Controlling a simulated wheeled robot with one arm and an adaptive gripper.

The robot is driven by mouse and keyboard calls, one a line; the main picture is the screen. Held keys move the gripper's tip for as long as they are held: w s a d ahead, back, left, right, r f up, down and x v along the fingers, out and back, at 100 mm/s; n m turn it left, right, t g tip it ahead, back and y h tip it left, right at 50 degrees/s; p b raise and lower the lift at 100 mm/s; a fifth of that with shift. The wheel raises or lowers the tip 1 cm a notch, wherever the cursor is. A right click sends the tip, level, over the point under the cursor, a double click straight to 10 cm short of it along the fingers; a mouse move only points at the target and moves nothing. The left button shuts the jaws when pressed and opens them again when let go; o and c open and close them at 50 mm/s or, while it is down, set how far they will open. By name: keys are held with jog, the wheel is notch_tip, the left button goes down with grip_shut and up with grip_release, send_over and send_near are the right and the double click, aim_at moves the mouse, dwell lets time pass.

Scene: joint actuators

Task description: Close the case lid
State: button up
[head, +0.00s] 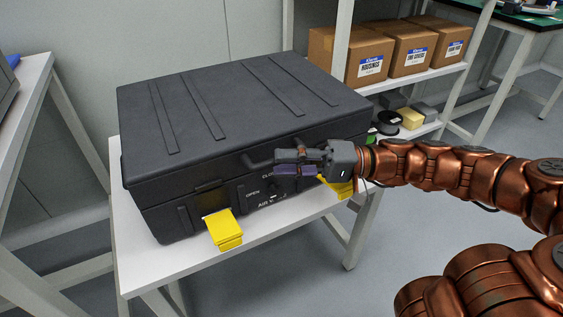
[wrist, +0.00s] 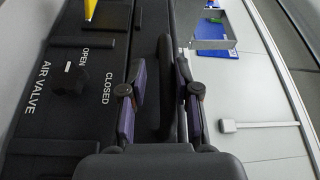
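The black case (head: 165,222) stands on a white table. Its ribbed lid (head: 225,110) lies down over the base; I cannot tell if it is fully seated. Two yellow latches stick out from the front, the left one (head: 224,229) in plain view and the right one (head: 340,187) partly behind my gripper. My gripper (head: 278,163) is at the case front by the handle (head: 258,160). In the wrist view my gripper (wrist: 160,112) is open, with the dark handle (wrist: 166,75) between its fingers. It does not appear clamped on it.
The white table (head: 128,255) leaves a narrow strip in front of the case. A shelf (head: 440,72) with several cardboard boxes (head: 362,58) stands behind at the right. Another table (head: 30,85) is at the left. The air valve (wrist: 68,80) is on the case front.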

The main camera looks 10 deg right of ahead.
jog(key=d, duration=0.6)
jog(key=d+f, duration=0.1)
jog(key=d, duration=0.2)
jog(key=shift+d, duration=0.4)
jog(key=shift+s+d+r, duration=0.1)
jog(key=shift+s+d, duration=0.05)
jog(key=shift+d, duration=0.3)
jog(key=shift+s+a+r+p, duration=0.1)
jog(key=shift+a+r+p, duration=0.1)
jog(key=shift+r+p, duration=0.15)
jog(key=s+a+r+n+g+h+p, duration=0.1)
jog(key=s+a+r+g+h+p, duration=0.1)
jog(key=s+a+r+h+p, duration=0.55)
jog(key=s+a+r+n+g+h+p, duration=0.15)
jog(key=s+r+p, duration=0.4)
jog(key=p, duration=0.55)
jog(key=s+d+r+m+h+p, duration=0.2)
jog(key=s+d+r+h+p, duration=0.2)
jog(key=r+p, duration=0.3)
jog(key=s+d+r+m+t+h+p, duration=0.1)
jog(key=s+d+r+h+p, duration=0.3)
jog(key=r+p, duration=0.4)
jog(key=d+m+h+p, duration=0.1)
jog(key=d+p, duration=0.1)
jog(key=p, duration=0.3)
jog(key=shift+s+d+h+p, duration=0.2)
jog(key=shift+d+h+p, duration=0.05)
jog(key=shift+h+p, duration=0.15)
